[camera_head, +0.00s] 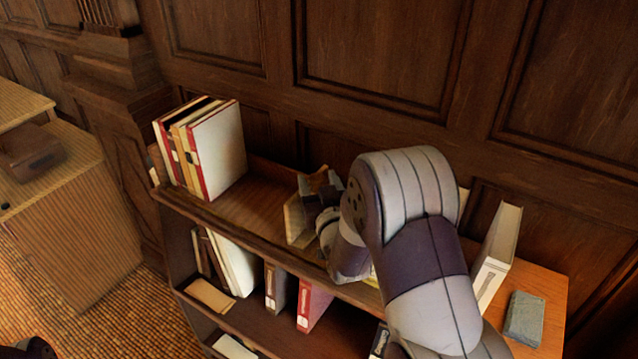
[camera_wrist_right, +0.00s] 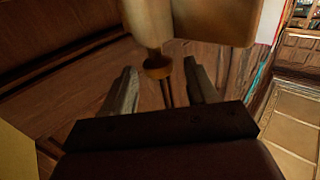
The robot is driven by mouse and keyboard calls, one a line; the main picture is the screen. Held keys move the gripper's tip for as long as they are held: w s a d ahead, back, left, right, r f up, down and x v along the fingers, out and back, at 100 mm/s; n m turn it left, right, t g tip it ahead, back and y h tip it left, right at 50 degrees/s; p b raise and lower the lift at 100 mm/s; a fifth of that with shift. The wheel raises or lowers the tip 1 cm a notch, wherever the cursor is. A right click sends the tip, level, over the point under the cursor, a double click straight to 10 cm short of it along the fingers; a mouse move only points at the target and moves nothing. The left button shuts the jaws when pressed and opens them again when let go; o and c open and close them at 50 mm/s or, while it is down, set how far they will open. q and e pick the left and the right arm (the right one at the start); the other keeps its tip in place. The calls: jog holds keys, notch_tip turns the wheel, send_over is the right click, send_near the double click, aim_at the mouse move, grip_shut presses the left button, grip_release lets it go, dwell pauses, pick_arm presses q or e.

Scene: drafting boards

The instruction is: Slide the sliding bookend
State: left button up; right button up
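A sliding bookend, a pale tan wooden panel (camera_head: 297,220), stands on the shelf's top board, partly hidden by my right gripper. In the right wrist view a tan block (camera_wrist_right: 215,22) with a round brown knob (camera_wrist_right: 157,67) shows at the top; it looks like the same bookend. My right gripper (camera_head: 322,188) is at the bookend. In the right wrist view its two fingers (camera_wrist_right: 160,90) are apart, with the knob between or just beyond their tips. I cannot tell whether they touch it. A dark part at the bottom left corner may be my left gripper (camera_head: 32,348).
Several upright books (camera_head: 218,150) stand at the top board's left end. A white book (camera_head: 497,250) leans at the right, near a grey block (camera_head: 524,318). The board (camera_head: 245,205) is bare between the left books and the bookend. Panelled wall (camera_head: 380,50) rises behind.

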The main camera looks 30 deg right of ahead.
jog(key=shift+s, duration=0.35)
jog(key=b+v, duration=0.2)
jog(key=v, duration=1)
jog(key=shift+a, duration=0.15)
